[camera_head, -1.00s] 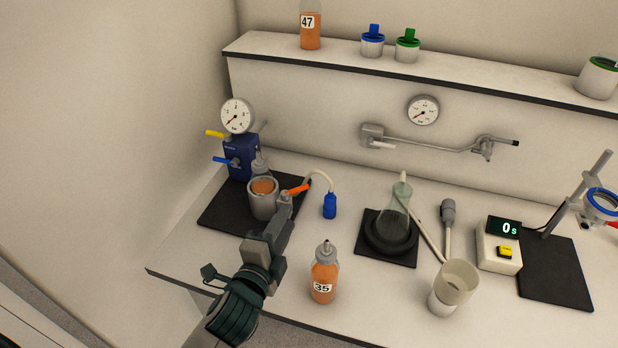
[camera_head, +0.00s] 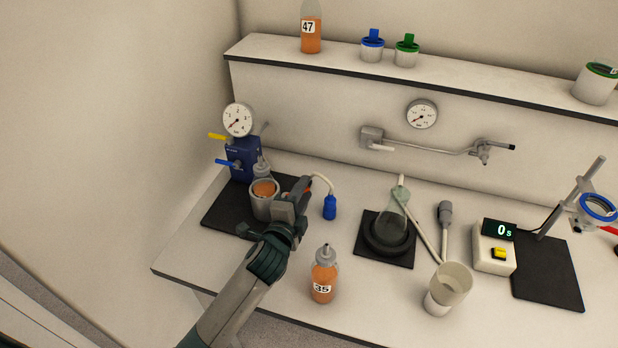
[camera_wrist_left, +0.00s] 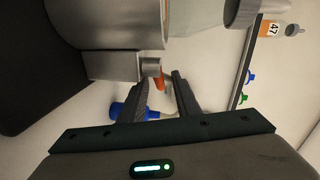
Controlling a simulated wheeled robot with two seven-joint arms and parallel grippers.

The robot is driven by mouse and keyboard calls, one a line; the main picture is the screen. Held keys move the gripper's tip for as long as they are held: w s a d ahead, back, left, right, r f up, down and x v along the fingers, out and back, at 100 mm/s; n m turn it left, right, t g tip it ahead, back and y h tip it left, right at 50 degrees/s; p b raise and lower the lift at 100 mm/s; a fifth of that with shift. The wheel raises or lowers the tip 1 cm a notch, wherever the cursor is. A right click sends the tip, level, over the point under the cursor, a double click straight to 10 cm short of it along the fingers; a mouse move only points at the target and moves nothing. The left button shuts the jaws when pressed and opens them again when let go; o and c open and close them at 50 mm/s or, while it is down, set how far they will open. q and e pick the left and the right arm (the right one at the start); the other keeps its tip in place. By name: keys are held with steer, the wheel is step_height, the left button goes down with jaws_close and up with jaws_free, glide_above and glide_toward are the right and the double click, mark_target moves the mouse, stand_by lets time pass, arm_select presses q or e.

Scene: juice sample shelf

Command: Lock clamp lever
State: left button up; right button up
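The clamp lever (camera_head: 309,182) is orange and sits on the right side of the grey metal holder (camera_head: 262,207), mostly hidden by my left gripper (camera_head: 302,188) in the head view. In the left wrist view, the orange lever (camera_wrist_left: 158,78) shows beside the metal clamp block (camera_wrist_left: 115,66). The two dark fingertips of my left gripper (camera_wrist_left: 163,80) stand apart with the lever between or just beyond them; contact cannot be told. The holder contains orange liquid. My right gripper is not in view.
A blue-capped hose end (camera_head: 329,207) lies right of my left gripper. Bottle 35 (camera_head: 322,280) stands in front, near the table edge. A blue pump unit (camera_head: 241,160) stands behind the holder. A flask (camera_head: 392,216) stands on a black mat to the right.

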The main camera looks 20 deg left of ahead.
arm_select(q)
steer(key=shift+w+d+f+p, duration=0.1)
steer(key=shift+w+f+p, duration=0.1)
steer(key=shift+w, duration=1)
steer(key=shift+w+f+p, duration=0.15)
steer(key=shift+w+p, duration=0.05)
steer(key=shift+w, duration=0.95)
jaws_close()
